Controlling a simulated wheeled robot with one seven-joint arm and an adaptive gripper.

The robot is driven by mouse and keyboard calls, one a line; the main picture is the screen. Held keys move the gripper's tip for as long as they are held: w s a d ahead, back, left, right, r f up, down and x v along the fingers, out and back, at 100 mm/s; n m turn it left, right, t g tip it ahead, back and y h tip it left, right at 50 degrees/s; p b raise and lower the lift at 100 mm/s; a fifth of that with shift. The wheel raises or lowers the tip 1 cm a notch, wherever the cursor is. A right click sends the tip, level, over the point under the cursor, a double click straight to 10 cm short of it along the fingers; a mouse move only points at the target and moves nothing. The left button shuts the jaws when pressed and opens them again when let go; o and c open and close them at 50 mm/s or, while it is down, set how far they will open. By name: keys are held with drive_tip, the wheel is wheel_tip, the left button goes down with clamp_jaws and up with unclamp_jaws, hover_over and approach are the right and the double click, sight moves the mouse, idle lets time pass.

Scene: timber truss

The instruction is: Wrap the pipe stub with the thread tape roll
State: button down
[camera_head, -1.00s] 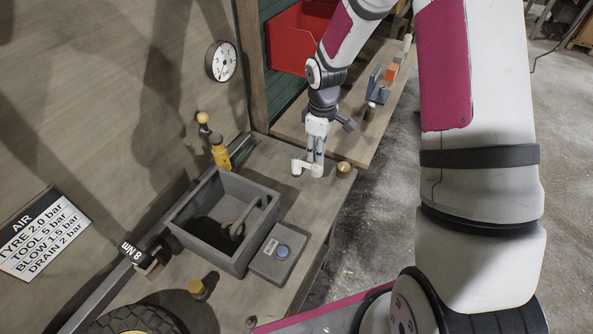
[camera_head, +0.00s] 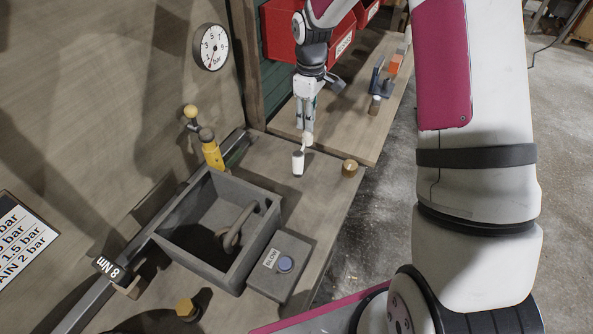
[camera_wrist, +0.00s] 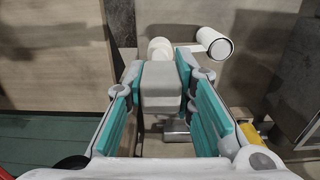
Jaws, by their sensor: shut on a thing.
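My gripper (camera_head: 305,125) points down over the bench and is shut on a pale piece, which shows as a grey block (camera_wrist: 160,85) between the fingers in the wrist view. A thin rod beyond it links a round white end to a white cylinder (camera_wrist: 215,45) with a dark rim. This cylinder, seemingly the thread tape roll (camera_head: 298,163), hangs low over the bench in the head view; I cannot tell if it touches. A short pale-topped cylinder (camera_head: 375,104), possibly the pipe stub, stands upright by a blue bracket on the far bench, apart from my gripper.
A grey open tray (camera_head: 180,238) holding a curved dark part and a box with a blue button (camera_head: 286,264) stand in front. A yellow bottle (camera_head: 212,152) is left of my gripper, a brass fitting (camera_head: 350,168) right. Red bins (camera_head: 283,35) hang behind.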

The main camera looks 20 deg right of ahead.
drive_tip(key=shift+w+a, duration=0.3)
idle(0.5)
drive_tip(key=shift+w+a, duration=0.15)
drive_tip(key=shift+a, duration=0.3)
drive_tip(key=s+a, duration=0.2)
drive_tip(key=a, duration=0.7)
drive_tip(key=shift+s+a, duration=0.2)
drive_tip(key=shift+a, duration=0.05)
drive_tip(key=shift+r, duration=0.1)
wheel_tip(320, 180, up, 6)
drive_tip(key=p, duration=0.1)
drive_tip(key=shift+w+a, duration=0.3)
drive_tip(key=shift+a, duration=0.1)
idle(0.4)
